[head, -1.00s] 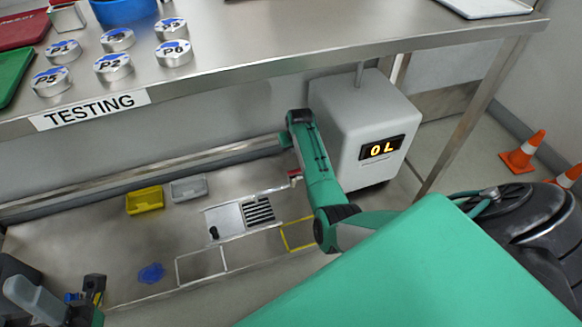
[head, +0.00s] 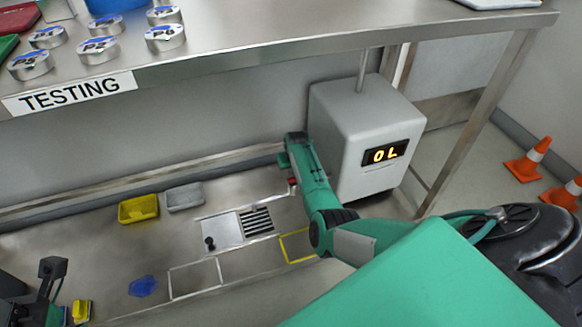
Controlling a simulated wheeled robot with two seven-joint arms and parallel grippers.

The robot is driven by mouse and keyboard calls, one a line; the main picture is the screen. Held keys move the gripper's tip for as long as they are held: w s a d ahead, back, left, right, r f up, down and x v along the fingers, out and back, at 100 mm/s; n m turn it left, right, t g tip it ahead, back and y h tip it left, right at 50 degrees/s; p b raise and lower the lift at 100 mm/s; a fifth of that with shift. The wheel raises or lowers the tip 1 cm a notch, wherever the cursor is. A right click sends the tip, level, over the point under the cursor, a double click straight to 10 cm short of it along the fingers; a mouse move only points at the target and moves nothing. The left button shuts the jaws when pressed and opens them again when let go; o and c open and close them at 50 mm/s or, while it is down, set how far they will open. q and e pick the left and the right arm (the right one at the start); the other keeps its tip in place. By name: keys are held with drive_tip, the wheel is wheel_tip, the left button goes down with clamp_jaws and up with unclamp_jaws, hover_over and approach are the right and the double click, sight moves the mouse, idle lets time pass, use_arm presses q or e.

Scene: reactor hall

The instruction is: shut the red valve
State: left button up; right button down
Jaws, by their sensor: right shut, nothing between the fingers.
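A small red part (head: 292,182) shows at the left edge of my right forearm, beside the grey box; it may be the red valve, but it is too small and too covered to tell its position. My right arm reaches in from the lower right, with its wrist bent beside the box. My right gripper (head: 283,160) is shut and empty, mostly hidden by the wrist, a little above the red part; contact is not visible. My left gripper (head: 52,268) is at the lower left, far from the red part, its fingers unclear.
The grey box (head: 350,130) has a lit display (head: 385,155). A steel bench (head: 250,45) overhangs the lower shelf. The shelf holds a yellow bin (head: 138,209), a grey bin (head: 185,197), a plate with a black knob (head: 221,232) and a blue patch (head: 143,286). Orange cones (head: 528,160) stand right.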

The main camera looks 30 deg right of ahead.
drive_tip(key=shift+s+a+r, duration=0.15)
drive_tip(key=shift+s+r, duration=0.05)
drive_tip(key=shift+s, duration=0.5)
drive_tip(key=shift+s+a+r, duration=0.15)
drive_tip(key=shift+s+r, duration=0.05)
drive_tip(key=shift+s, duration=0.5)
